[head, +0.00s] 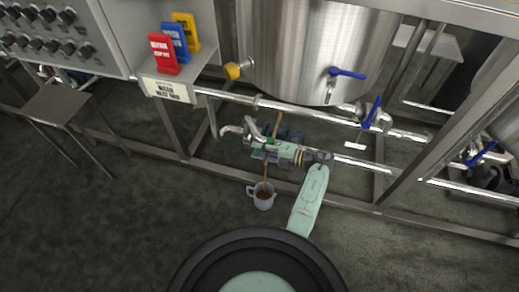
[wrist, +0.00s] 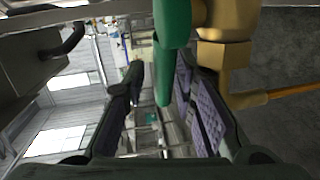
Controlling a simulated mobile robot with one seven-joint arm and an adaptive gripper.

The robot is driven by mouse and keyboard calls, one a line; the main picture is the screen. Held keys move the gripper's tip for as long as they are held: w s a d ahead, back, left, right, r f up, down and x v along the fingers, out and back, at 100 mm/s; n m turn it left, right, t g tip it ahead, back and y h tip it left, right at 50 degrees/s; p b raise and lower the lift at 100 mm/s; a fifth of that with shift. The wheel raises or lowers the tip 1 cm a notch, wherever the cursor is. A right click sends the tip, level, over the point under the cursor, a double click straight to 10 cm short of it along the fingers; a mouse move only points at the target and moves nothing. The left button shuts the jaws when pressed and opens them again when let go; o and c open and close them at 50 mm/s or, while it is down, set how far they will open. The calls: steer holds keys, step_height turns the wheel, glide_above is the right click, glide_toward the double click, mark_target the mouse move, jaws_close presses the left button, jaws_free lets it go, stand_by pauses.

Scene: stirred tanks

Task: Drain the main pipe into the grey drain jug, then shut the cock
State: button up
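The grey drain jug (head: 257,203) stands upright on the floor below the pipework, with brown liquid inside. A thin brown stream (head: 265,178) falls into it; the wrist view shows an orange-brown stream (wrist: 292,91) leaving the brass cock (wrist: 228,28). The cock's green lever (wrist: 172,32) reaches down between my fingers. My gripper (wrist: 160,100) is open around the lever, with a gap on the left finger's side; I cannot tell whether the right finger touches. In the head view my gripper (head: 264,152) hides most of the cock. The main pipe (head: 230,97) runs above.
A steel tank (head: 300,45) with blue-handled valves (head: 347,73) hangs above. A lower pipe (head: 360,162) and the frame's bottom rail (head: 225,172) run close to my arm. Red, blue and yellow tags (head: 163,54) stand on a ledge at upper left. The floor in front is clear.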

steer(key=v, duration=0.8)
